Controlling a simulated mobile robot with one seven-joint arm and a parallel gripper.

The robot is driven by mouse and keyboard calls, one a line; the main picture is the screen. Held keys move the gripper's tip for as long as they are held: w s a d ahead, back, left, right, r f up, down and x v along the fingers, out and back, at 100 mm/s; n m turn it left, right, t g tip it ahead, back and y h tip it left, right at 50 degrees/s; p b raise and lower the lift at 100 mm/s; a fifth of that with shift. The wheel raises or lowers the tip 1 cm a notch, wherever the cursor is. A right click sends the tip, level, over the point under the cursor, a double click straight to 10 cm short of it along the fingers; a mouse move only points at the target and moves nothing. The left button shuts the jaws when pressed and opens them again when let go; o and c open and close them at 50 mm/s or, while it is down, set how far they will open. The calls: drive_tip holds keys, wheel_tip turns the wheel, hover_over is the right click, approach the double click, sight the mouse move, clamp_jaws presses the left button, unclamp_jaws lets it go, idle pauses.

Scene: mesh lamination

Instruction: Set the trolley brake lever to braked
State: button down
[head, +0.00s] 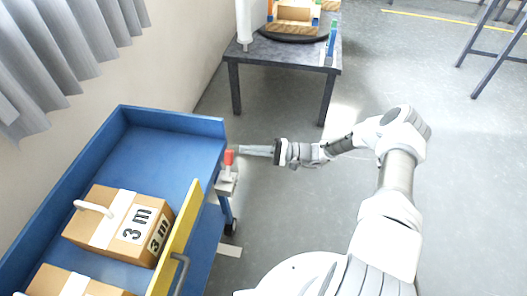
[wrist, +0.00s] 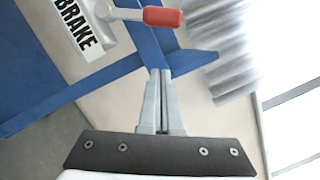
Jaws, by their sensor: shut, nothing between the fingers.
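The trolley (head: 172,122) is blue and stands at the left in the head view. Its brake lever has a red grip (head: 229,157) on a grey mount (head: 227,183) at the trolley's corner. In the wrist view the red grip (wrist: 163,17) sits on a grey arm, close to a white label reading BRAKE (wrist: 82,27). I cannot tell from these frames which setting the lever is in. My gripper (head: 243,150) is just right of the red grip; its fingers (wrist: 160,75) are shut and empty, apart from the grip in the wrist view.
Cardboard boxes marked 3 m (head: 115,222) lie in the trolley, beside a yellow panel (head: 176,240). A dark table (head: 285,50) with a white cylinder (head: 244,22) stands behind. A grey curtain (head: 70,45) hangs at upper left.

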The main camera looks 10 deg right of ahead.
sight(229, 164)
drive_tip(key=shift+s+a+r, duration=0.55)
drive_tip(key=shift+s+a, duration=0.2)
drive_tip(key=shift+s+a+r, duration=0.55)
drive_tip(key=shift+s+a, duration=0.15)
drive_tip(key=shift+s, duration=0.05)
drive_tip(key=shift+s+a+r+n+p, duration=0.1)
drive_tip(key=shift+s+r+n+p, duration=0.25)
drive_tip(key=shift+n, duration=0.45)
drive_tip(key=s+a+r+n+h+p, duration=0.2)
drive_tip(key=s+n+p, duration=0.3)
drive_tip(key=n, duration=0.4)
drive_tip(key=shift+s+a+r+g+h, duration=0.2)
drive_tip(key=shift+s+r+g+h, duration=0.1)
drive_tip(key=shift+s, duration=0.45)
drive_tip(key=shift+f, duration=0.1)
